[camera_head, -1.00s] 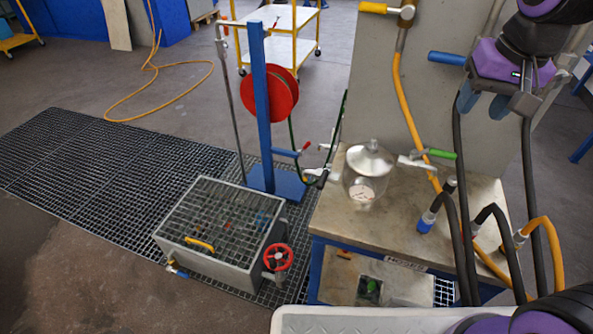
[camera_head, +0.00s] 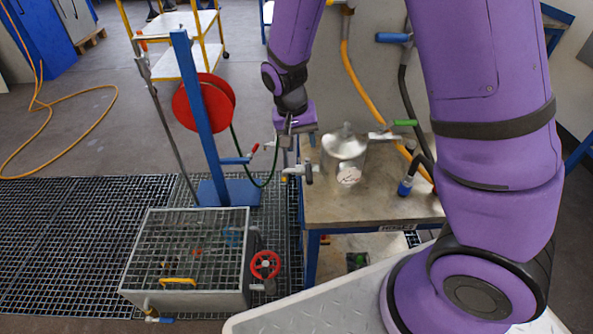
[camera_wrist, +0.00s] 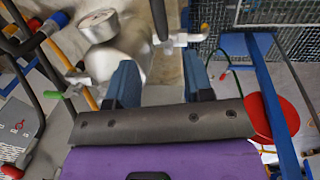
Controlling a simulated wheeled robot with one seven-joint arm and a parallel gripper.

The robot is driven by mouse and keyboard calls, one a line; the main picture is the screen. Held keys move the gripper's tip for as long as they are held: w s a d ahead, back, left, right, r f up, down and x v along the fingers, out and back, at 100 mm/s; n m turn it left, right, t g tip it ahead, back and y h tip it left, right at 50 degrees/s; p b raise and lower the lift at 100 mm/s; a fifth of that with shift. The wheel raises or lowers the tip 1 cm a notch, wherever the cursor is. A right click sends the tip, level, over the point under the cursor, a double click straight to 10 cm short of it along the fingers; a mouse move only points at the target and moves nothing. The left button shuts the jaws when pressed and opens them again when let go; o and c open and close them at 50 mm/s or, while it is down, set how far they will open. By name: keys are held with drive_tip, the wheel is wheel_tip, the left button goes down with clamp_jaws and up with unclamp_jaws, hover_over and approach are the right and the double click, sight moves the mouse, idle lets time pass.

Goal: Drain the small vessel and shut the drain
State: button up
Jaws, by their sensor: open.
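The small vessel (camera_head: 345,152) is a shiny lidded pot with a round gauge (camera_head: 349,175) on its front, standing on the worktable. In the wrist view the vessel (camera_wrist: 122,55) is beyond the left finger. A metal side outlet with fittings (camera_head: 299,172) sticks out on its left; this outlet (camera_wrist: 180,39) lies beyond the gap between my fingers in the wrist view. A green-handled valve (camera_head: 403,123) is on the vessel's right. My gripper (camera_head: 287,150) is open and empty, left of the vessel near the outlet. The outlet valve's setting and liquid level cannot be told.
A blue post (camera_head: 203,120) with a red hose reel (camera_head: 190,103) stands left of the table (camera_head: 330,208). A grated tank (camera_head: 185,280) with a red handwheel (camera_head: 265,265) is on the floor. Hoses hang right of the vessel. Floor grating at left is free.

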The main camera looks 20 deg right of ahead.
sight(308, 172)
drive_tip(key=f, duration=0.3)
drive_tip(key=d+f, duration=0.1)
drive_tip(key=f, duration=0.3)
drive_tip(key=d+f, duration=0.1)
drive_tip(key=f, duration=0.2)
drive_tip(key=shift+s+f, duration=0.2)
drive_tip(key=shift+s, duration=0.1)
drive_tip(key=shift+c, duration=0.2)
clamp_jaws()
